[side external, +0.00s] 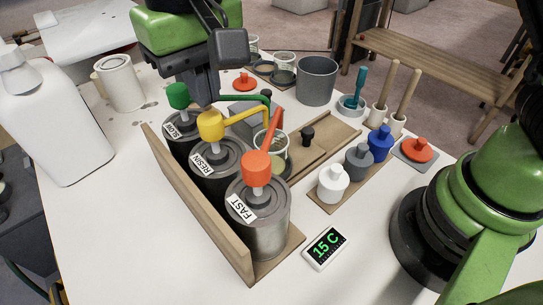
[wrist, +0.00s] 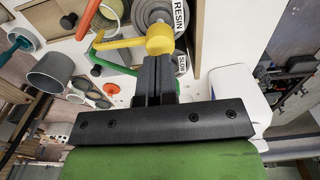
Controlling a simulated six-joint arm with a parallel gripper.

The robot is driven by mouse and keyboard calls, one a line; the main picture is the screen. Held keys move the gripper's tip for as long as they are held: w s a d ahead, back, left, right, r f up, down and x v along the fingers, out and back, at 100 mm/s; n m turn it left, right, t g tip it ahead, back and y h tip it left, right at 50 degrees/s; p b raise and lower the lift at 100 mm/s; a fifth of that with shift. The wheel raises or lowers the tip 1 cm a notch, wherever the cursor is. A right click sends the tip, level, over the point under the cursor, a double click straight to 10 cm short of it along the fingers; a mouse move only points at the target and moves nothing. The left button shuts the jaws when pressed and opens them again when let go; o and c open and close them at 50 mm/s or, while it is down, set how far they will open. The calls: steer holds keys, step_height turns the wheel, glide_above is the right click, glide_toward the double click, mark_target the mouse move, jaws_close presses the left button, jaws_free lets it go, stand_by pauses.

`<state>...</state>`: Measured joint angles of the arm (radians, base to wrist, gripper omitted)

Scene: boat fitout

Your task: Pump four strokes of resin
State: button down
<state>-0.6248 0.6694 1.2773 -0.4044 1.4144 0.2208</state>
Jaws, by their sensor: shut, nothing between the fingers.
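The resin can (side external: 218,172), labelled RESIN, stands between the SLOW and FAST cans and has a yellow pump head (side external: 210,125) with a yellow spout. In the wrist view the yellow pump head (wrist: 160,39) is just beyond my fingertips. My gripper (side external: 205,98) is shut and empty, pointing down by the yellow head; its fingers also show in the wrist view (wrist: 156,62). I cannot tell whether they touch the head. A clear cup (side external: 272,148) stands near the spout ends, partly hidden by the red spout.
The green-topped SLOW can (side external: 178,96) and red-topped FAST can (side external: 257,168) flank the resin in a wooden rack (side external: 200,215). A display (side external: 325,247) reads 15 C. A white bottle (side external: 55,120), grey bucket (side external: 316,80) and small capped bottles (side external: 333,184) stand around.

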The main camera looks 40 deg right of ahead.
mark_target(209, 117)
steer(key=shift+f, duration=0.15)
steer(key=shift+f, duration=2.25)
steer(key=shift+r, duration=2.4)
steer(key=shift+f, duration=0.1)
steer(key=shift+f, duration=2.3)
steer(key=shift+r, duration=2.4)
steer(key=shift+f, duration=0.15)
